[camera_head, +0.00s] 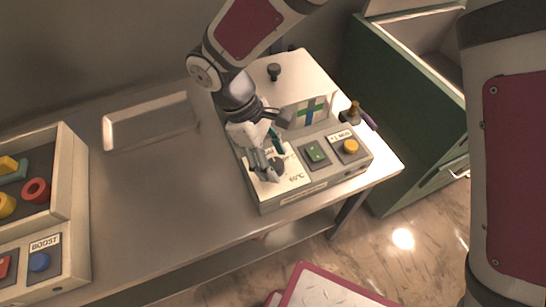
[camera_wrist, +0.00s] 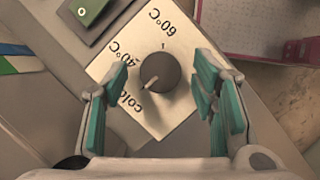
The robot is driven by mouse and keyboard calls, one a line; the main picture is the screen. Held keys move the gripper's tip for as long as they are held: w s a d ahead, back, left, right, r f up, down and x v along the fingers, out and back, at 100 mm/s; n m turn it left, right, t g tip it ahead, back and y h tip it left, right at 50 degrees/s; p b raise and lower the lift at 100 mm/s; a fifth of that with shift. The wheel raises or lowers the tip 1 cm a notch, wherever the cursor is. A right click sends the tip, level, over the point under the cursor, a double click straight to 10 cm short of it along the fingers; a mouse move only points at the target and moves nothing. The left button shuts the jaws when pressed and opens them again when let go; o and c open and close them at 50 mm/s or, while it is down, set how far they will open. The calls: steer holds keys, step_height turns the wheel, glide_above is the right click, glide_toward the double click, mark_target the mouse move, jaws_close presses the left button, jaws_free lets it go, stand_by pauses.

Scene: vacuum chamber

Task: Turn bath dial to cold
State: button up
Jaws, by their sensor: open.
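The bath dial (camera_wrist: 160,71) is a dark round knob on a pale square plate (camera_wrist: 188,108) marked 60°C, 40°C and cold. Its light pointer mark points to the lower left in the wrist view, toward the word cold. My gripper (camera_wrist: 162,82) is open, with teal-padded fingers on both sides of the dial and visible gaps between. In the head view my gripper (camera_head: 268,160) is over the front left of the bath unit (camera_head: 315,185), and the dial (camera_head: 278,164) is partly hidden by the fingers.
A green switch (camera_head: 315,152) and a yellow button (camera_head: 351,146) lie right of the dial. A box with a green-blue cross (camera_head: 309,110) stands behind. A tray (camera_head: 150,122) and a BOOST panel (camera_head: 42,262) are to the left. The bench between is clear.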

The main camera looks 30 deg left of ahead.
steer(key=v, duration=1.1)
steer(key=shift+r, duration=0.3)
steer(key=w+d+r+m+y+p, duration=0.15)
steer(key=d+r+m, duration=0.35)
steer(key=d, duration=0.5)
steer(key=w+d+r+m+y+p, duration=0.1)
steer(key=w+d+r+m, duration=0.15)
steer(key=d+r, duration=0.65)
steer(key=s+d+r+m+t+y+p, duration=0.1)
steer(key=s+d+m, duration=0.4)
steer(key=d, duration=0.5)
steer(key=s+d+r+m+t+y+p, duration=0.1)
steer(key=s+d+m+t, duration=0.1)
steer(key=s+d+m, duration=0.4)
steer(key=s+d, duration=0.1)
steer(key=d, duration=0.3)
steer(key=shift+s+d+r+t+p, duration=0.2)
steer(key=shift+d+t+p, duration=0.1)
steer(key=shift+t, duration=0.1)
